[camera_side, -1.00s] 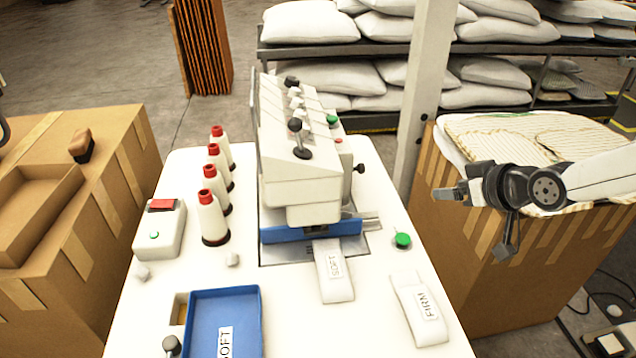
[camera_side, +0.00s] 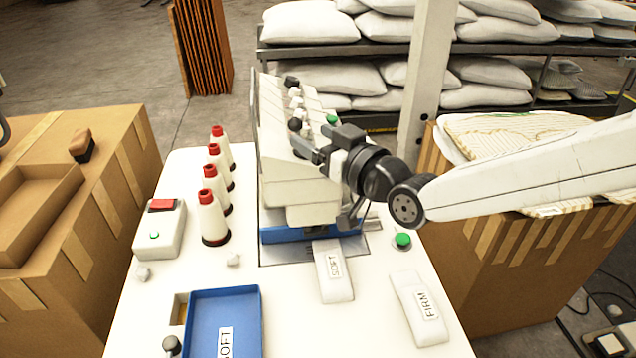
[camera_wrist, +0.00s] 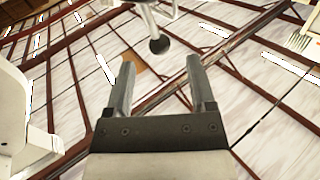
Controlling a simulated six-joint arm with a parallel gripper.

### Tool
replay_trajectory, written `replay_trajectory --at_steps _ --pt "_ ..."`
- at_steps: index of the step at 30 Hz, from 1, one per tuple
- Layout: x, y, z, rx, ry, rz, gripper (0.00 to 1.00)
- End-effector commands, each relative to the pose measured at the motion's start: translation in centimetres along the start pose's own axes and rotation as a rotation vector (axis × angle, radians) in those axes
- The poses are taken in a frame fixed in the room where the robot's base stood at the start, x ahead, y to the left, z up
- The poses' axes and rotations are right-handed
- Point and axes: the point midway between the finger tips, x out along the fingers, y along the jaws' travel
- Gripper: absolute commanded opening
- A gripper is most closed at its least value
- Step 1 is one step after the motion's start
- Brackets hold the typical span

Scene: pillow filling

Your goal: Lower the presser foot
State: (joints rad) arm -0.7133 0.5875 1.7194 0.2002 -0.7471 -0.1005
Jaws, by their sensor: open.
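The white sewing machine (camera_side: 290,185) stands on the white table, with a blue bar (camera_side: 285,234) low at its front. I cannot clearly make out the presser foot. A lever with a black ball knob (camera_side: 295,124) rises from the machine's front; its lower part is behind my gripper (camera_side: 308,150). My gripper is open and empty, at the machine's upper right front. In the wrist view a dark ball knob (camera_wrist: 159,44) on a pale stem shows just beyond and between my open fingertips (camera_wrist: 160,64); no contact shows.
Thread cones (camera_side: 213,218) stand left of the machine. A green button (camera_side: 402,240), a SOFT tag (camera_side: 334,272) and a FIRM tag (camera_side: 418,308) are at front right. A blue tray (camera_side: 250,330) is at front left. A cardboard box (camera_side: 500,270) stands right.

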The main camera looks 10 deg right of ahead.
Motion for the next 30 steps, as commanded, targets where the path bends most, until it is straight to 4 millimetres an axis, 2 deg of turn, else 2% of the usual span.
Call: replay_trajectory --at_steps 21,30 --pt "5.6 0.1 0.1 0.001 -0.001 0.001 0.71" --pt "7.2 0.1 0.0 0.0 0.0 0.001 0.71"
